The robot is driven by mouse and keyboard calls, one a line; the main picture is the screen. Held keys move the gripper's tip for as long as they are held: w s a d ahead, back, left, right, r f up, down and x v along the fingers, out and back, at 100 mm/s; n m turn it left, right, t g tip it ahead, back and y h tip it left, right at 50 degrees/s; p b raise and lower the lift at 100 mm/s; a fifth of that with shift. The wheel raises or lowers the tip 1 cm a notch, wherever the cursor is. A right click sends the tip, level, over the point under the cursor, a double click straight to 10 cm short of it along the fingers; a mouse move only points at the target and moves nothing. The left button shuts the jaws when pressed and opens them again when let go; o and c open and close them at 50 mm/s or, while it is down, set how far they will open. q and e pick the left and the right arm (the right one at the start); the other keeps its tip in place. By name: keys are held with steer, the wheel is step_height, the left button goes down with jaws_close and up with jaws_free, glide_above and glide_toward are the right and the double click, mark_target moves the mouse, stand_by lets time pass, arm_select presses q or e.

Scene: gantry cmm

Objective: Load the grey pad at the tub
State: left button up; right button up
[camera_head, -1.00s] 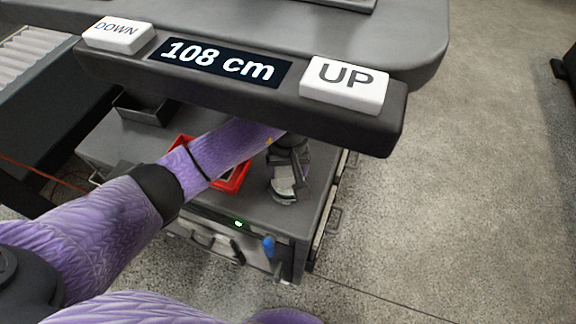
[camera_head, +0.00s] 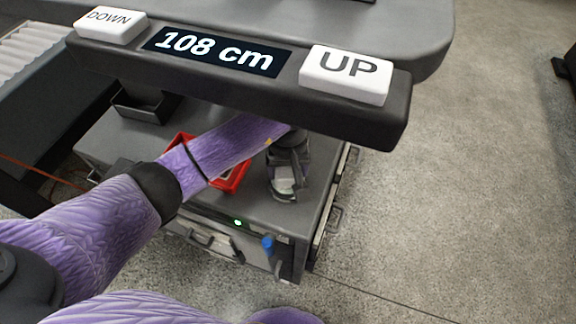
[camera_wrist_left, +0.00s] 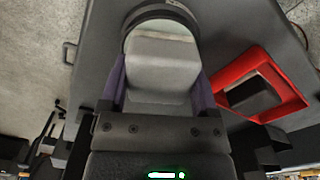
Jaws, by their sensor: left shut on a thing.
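My left gripper (camera_head: 284,172) hangs over the grey cabinet top, under the overhanging console. In the left wrist view its purple-sided fingers (camera_wrist_left: 160,88) are shut on a light grey block (camera_wrist_left: 163,62), likely the grey pad. Just beyond the block is a round dark-rimmed piece (camera_wrist_left: 160,12); whether they touch is unclear. The red tub (camera_head: 237,178) stands beside the gripper, partly hidden by my left arm. In the left wrist view the red tub (camera_wrist_left: 292,98) is at the right, with a dark block (camera_wrist_left: 252,95) in it. My right gripper is out of view.
The console with the UP button (camera_head: 346,72), DOWN button (camera_head: 110,23) and "108 cm" display (camera_head: 217,50) overhangs the cabinet (camera_head: 120,148). A dark open bin (camera_head: 140,108) stands at the back left.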

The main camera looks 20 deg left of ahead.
mark_target(288, 168)
arm_select(q)
steer(key=shift+f, duration=0.1)
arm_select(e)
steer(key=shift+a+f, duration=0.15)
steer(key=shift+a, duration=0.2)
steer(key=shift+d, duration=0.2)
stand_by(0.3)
arm_select(q)
step_height(288, 168, up, 6)
steer(key=p, duration=0.4)
steer(key=shift+r+p, duration=0.3)
steer(key=shift+r, duration=0.25)
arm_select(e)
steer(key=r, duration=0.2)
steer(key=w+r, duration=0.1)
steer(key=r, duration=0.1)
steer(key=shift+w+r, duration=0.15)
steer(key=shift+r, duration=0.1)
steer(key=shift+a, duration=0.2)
arm_select(q)
steer(key=shift+f, duration=0.1)
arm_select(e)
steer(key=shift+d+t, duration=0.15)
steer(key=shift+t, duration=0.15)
